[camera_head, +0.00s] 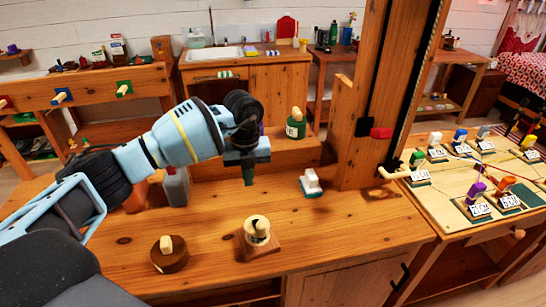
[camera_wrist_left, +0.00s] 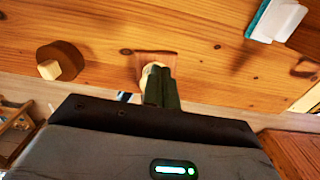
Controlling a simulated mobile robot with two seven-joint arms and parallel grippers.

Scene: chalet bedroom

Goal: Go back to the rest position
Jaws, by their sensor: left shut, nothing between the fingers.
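My left arm comes in from the left over the wooden workbench (camera_head: 330,245). My left gripper (camera_head: 248,178) points down above the bench, with its dark green fingers together and nothing between them. In the left wrist view its fingers (camera_wrist_left: 162,92) partly cover a pale round-topped piece on a square wooden base (camera_wrist_left: 150,58). In the head view that piece (camera_head: 257,230) stands on the bench in front of the gripper, apart from it. My right gripper does not show in either view.
A round brown block with a pale peg (camera_head: 169,254) sits at the bench front. A white and teal block (camera_head: 311,183) is right of the gripper. A wooden post (camera_head: 366,110) rises at the right.

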